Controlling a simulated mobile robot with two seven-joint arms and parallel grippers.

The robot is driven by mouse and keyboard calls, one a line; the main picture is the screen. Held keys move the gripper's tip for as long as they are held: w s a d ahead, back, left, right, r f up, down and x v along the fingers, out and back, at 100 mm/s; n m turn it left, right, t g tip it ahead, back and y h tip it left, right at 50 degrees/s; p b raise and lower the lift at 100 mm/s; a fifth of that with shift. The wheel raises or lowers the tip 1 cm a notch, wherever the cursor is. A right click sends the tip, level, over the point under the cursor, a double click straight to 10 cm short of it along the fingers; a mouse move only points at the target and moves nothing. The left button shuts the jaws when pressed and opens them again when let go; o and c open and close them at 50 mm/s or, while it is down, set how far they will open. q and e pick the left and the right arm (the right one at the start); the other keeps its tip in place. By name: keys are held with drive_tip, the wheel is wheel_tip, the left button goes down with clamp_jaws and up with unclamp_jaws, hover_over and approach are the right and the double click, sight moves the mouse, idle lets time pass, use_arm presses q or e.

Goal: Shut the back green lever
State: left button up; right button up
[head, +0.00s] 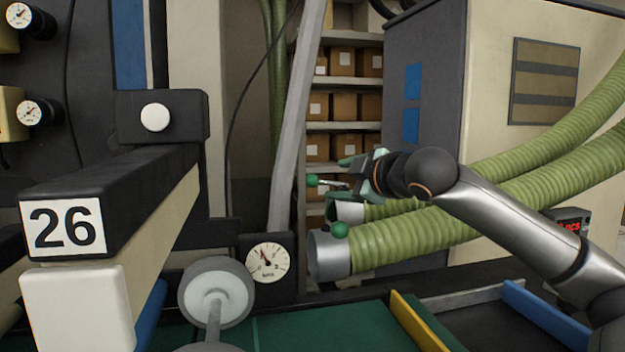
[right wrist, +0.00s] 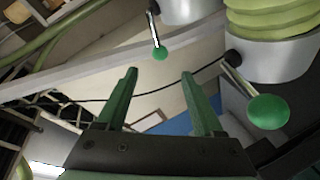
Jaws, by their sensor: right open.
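The back green lever (head: 312,180) has a green ball on a thin metal rod that points left above the back hose's grey collar (head: 347,212). A second green ball (head: 340,230) sits at the front hose's collar. My right gripper (head: 352,174) is open beside the back lever, with no visible grip on it. In the right wrist view my open fingers (right wrist: 158,75) are empty. One green ball (right wrist: 160,53) lies beyond and between the tips. A larger ball (right wrist: 268,110) is right of the right finger. I cannot tell which is the back one there. My left gripper is not in view.
A grey slanted post (head: 297,120) stands left of the levers. A black beam marked 26 (head: 62,228) and a gauge (head: 267,263) are at left. Shelves with boxes stand behind.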

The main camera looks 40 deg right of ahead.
sight(316, 179)
drive_tip(key=shift+w+d, duration=0.15)
drive_tip(key=shift+w, duration=0.4)
drive_tip(key=shift+p+x, duration=1.05)
drive_tip(key=shift+x, duration=4.5)
drive_tip(key=shift+f, duration=0.15)
clamp_jaws()
